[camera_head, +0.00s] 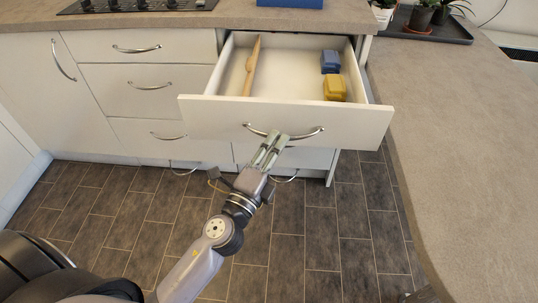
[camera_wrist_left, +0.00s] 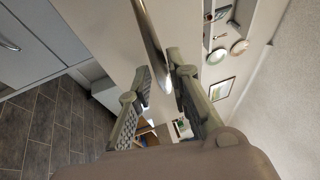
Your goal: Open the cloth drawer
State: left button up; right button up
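The white top drawer (camera_head: 228,117) under the counter is pulled well out. Its curved metal handle (camera_head: 312,133) is on the front panel. My left gripper (camera_head: 277,136) is at the middle of this handle, reaching it from below. Inside the drawer lie a long wooden utensil (camera_head: 253,66), a blue item (camera_head: 330,61) and a yellow item (camera_head: 335,88). My right gripper is in neither view.
Three closed drawers (camera_head: 140,73) stand to the left, beside a cabinet door (camera_head: 60,95). A cooktop (camera_head: 140,5) and a blue object (camera_head: 290,3) are on the counter. A long worktop (camera_head: 460,150) borders the right. Tiled floor (camera_head: 310,230) is clear below.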

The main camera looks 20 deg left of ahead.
pick_arm(q)
jog(key=shift+v, duration=2.25)
jog(key=a+f+n+g+y, duration=0.2)
jog(key=f+n, duration=0.2)
jog(key=f, duration=0.3)
jog(key=a+f+n+g+y, duration=0.2)
jog(key=f+n, duration=0.2)
jog(key=f, duration=0.4)
jog(key=s+a+f+n+g, duration=0.1)
jog(key=s+f+n+g, duration=0.35)
jog(key=f, duration=0.65)
jog(key=s+f+n+g, duration=0.35)
jog(key=s+f, duration=0.25)
jog(key=f, duration=0.5)
jog(key=s+f+n+g+h, duration=0.2)
jog(key=s+f+g, duration=0.3)
jog(key=s+f, duration=0.3)
jog(key=s+a+g+p, duration=0.1)
jog(key=s+a+p, duration=0.1)
jog(key=s+p, duration=1.3)
jog(key=s, duration=0.3)
jog(key=shift+s+r+g+p, duration=0.3)
jog(key=shift+s+g+p, duration=0.1)
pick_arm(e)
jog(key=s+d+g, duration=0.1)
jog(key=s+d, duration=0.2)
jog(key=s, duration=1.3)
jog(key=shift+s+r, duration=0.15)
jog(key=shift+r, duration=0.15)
